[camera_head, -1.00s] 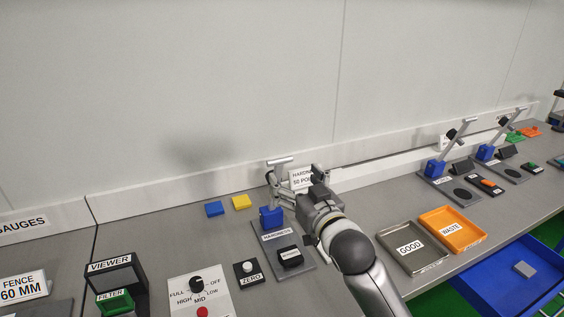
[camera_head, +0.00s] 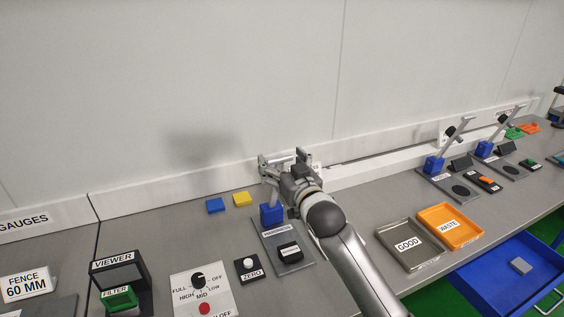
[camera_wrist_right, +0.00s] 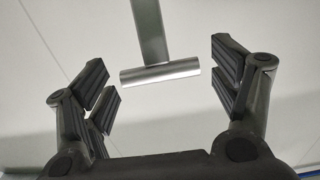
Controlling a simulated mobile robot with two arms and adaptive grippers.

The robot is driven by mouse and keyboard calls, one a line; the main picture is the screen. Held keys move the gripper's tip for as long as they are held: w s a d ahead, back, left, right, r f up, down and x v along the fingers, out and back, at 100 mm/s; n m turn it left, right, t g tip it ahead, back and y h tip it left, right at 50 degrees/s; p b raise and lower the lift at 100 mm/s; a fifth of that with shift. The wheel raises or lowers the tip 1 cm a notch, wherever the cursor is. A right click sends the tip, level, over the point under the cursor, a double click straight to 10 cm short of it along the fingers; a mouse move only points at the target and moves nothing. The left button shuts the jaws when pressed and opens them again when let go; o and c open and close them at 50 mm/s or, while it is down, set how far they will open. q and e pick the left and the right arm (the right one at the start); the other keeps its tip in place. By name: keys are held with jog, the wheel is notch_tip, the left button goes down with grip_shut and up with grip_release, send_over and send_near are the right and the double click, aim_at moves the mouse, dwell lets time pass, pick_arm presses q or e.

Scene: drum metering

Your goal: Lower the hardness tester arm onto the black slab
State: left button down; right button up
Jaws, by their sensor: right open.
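The hardness tester has a blue block (camera_head: 271,215) on a grey base plate (camera_head: 299,266) labelled HARDNESS. A black slab (camera_head: 290,252) lies on the front part of the plate. The tester arm stands raised from the blue block, and my right gripper hides its upper part in the head view. My right gripper (camera_head: 284,161) is open at the raised arm's top. In the right wrist view, the arm's silver cross handle (camera_wrist_right: 160,72) lies between the spread fingers, with gaps on both sides. My left gripper is not in view.
Blue (camera_head: 215,205) and yellow (camera_head: 242,199) pieces lie left of the tester. A zero button box (camera_head: 247,269) and knob panel (camera_head: 203,288) stand in front left. GOOD (camera_head: 408,262) and WASTE (camera_head: 470,241) trays lie right. The wall is close behind.

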jog(key=c, duration=1.5)
jog(key=shift+o, duration=0.2)
jog(key=shift+s+d+f+b, duration=0.1)
jog(key=shift+s+f+b, duration=0.25)
jog(key=shift+b, duration=0.2)
jog(key=s+d+f+t+y+b, duration=0.1)
jog(key=s+d+f+t+b, duration=0.1)
jog(key=s+b, duration=0.4)
notch_tip(320, 180, down, 2)
jog(key=t+b, duration=0.1)
jog(key=b, duration=0.2)
jog(key=shift+f+t, duration=0.2)
jog(key=shift+t, duration=0.1)
jog(key=s+f+b, duration=0.1)
jog(key=s+d+f, duration=0.1)
jog(key=s+f, duration=0.1)
jog(key=shift+s+d+f+b, duration=0.1)
jog(key=shift+s+f+b, duration=0.05)
jog(key=shift+s+b, duration=0.2)
jog(key=shift+s+d+f, duration=0.2)
jog(key=shift+s+f, duration=0.3)
jog(key=shift+f, duration=0.2)
